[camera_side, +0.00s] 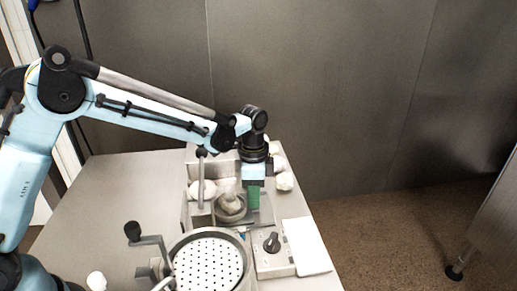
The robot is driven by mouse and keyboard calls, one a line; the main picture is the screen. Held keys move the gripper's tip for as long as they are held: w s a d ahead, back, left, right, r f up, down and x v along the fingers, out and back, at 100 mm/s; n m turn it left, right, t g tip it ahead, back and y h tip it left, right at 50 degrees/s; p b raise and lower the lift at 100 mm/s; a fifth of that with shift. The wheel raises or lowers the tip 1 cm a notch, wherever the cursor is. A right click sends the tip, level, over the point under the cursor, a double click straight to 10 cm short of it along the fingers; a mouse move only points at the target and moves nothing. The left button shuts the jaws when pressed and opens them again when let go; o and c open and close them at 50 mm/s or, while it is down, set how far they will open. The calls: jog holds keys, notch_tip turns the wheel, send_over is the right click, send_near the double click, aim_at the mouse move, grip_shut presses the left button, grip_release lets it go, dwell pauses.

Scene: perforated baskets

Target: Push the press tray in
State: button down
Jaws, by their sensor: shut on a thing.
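The press (201,170) is a grey metal frame near the far edge of the table. The press tray (265,213) is a flat metal plate at its front and right side. A round metal bowl (231,215) with a pale lump in it sits at the tray's left. My gripper (254,187) points down over the tray's right part and is shut on an upright green piece (253,198). I cannot tell whether this piece is joined to the tray. The fingertips are too small to make out.
A perforated round basket (209,262) stands in front, with a crank handle (133,232) at its left. A control box with a dark knob (271,242) and a white board (307,245) lie at the right. Pale lumps (284,181) lie behind. The table's left is clear.

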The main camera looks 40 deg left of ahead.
aim_at(228, 194)
jog(key=s+a, duration=0.4)
jog(key=shift+s+a, duration=0.2)
jog(key=shift+a, duration=0.05)
jog(key=c, duration=1)
grip_release()
jog(key=shift+d, duration=0.1)
jog(key=shift+w+r, duration=0.1)
jog(key=shift+r, duration=0.5)
notch_tip(228, 194, up, 11)
jog(key=shift+w, duration=0.15)
jog(key=shift+a, duration=0.2)
